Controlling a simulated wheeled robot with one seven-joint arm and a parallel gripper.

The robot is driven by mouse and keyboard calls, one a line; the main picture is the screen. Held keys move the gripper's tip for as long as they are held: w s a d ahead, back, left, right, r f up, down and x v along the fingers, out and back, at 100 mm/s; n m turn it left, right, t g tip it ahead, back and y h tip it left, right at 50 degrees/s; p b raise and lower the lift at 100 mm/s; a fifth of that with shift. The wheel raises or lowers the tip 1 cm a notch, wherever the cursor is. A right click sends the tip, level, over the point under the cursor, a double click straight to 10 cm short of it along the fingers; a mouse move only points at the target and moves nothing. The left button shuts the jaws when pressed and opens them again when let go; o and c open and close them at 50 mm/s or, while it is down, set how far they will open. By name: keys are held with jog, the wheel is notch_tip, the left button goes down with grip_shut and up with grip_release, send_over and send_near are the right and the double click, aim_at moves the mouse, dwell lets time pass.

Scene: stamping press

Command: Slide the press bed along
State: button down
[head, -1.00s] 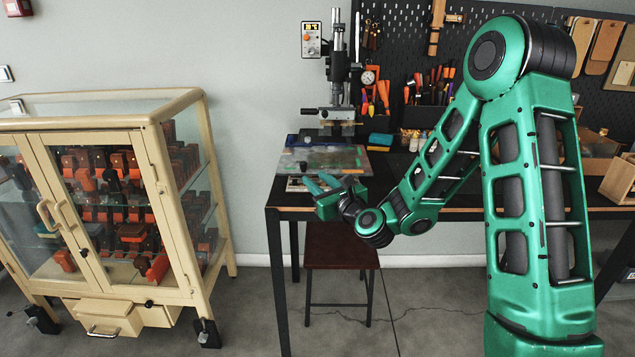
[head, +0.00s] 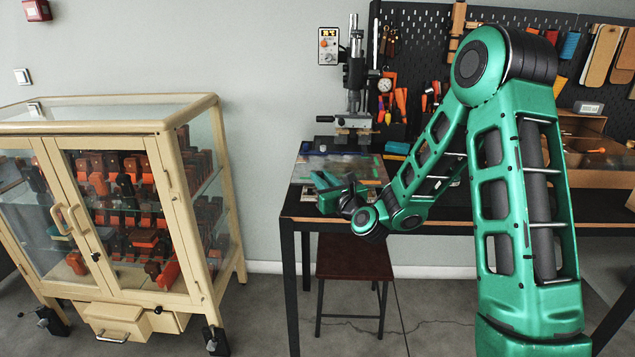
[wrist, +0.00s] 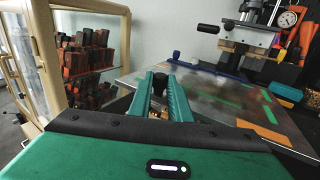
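The stamping press (head: 356,85) stands at the back left of the black table, against the wall. Its metal bed (head: 354,124) sits low on the press, with a black handle (head: 325,119) sticking out to the left. In the wrist view the bed (wrist: 247,37) and its black handle (wrist: 208,28) show at the upper right, beyond my fingers. My gripper (head: 322,184) is over the table's front left part, in front of the press and apart from it. In the wrist view my gripper (wrist: 161,82) has its two green fingers apart, with a dark knob-like shape visible between them.
A work mat (head: 340,168) lies before the press. A cream glass cabinet (head: 160,125) stands left, with floor space between it and the table (head: 300,212). A stool (head: 354,258) is under the table edge. Tools hang on the pegboard (head: 425,40) behind.

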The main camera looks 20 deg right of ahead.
aim_at(325, 161)
jog(key=shift+w+d+r, duration=0.1)
jog(key=shift+w+d, duration=0.9)
jog(key=shift+w, duration=1.65)
jog(key=shift+w+d, duration=1)
jog(key=shift+w, duration=1.6)
jog(key=shift+w+d+r, duration=0.1)
jog(key=shift+w+d, duration=0.9)
jog(key=shift+w, duration=1.65)
jog(key=c, duration=2)
grip_release()
jog(key=o, duration=0.4)
jog(key=shift+o, duration=0.2)
jog(key=shift+a+f, duration=0.15)
jog(key=shift+a, duration=0.05)
jog(key=shift+s, duration=0.15)
